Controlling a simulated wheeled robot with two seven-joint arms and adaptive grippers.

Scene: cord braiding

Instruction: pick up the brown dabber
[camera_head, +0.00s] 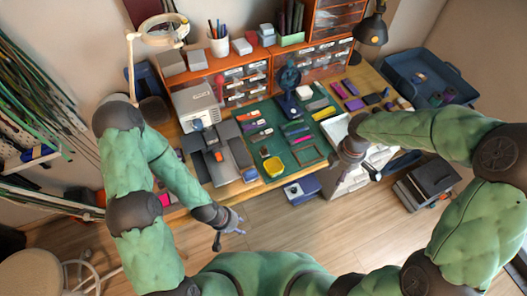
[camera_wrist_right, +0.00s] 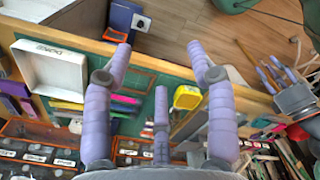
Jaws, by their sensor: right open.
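I cannot make out a brown dabber with certainty in either view. Several small coloured items lie on the green mat (camera_head: 268,134), among them a yellow block (camera_head: 273,167) that also shows in the right wrist view (camera_wrist_right: 187,97). My right gripper (camera_head: 354,167) is over the right front part of the work table. In the right wrist view its fingers (camera_wrist_right: 160,52) are spread with nothing between them. My left gripper (camera_head: 229,233) hangs in front of the table's front edge, over the floor. Its fingers look apart and empty.
A white tray (camera_wrist_right: 50,72) lies on the table near the right gripper. A grey machine (camera_head: 228,155) stands left of the mat. Orange drawer units (camera_head: 245,78) line the back. A blue box (camera_head: 301,190) is below the front edge. A blue bin (camera_head: 425,78) is at right.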

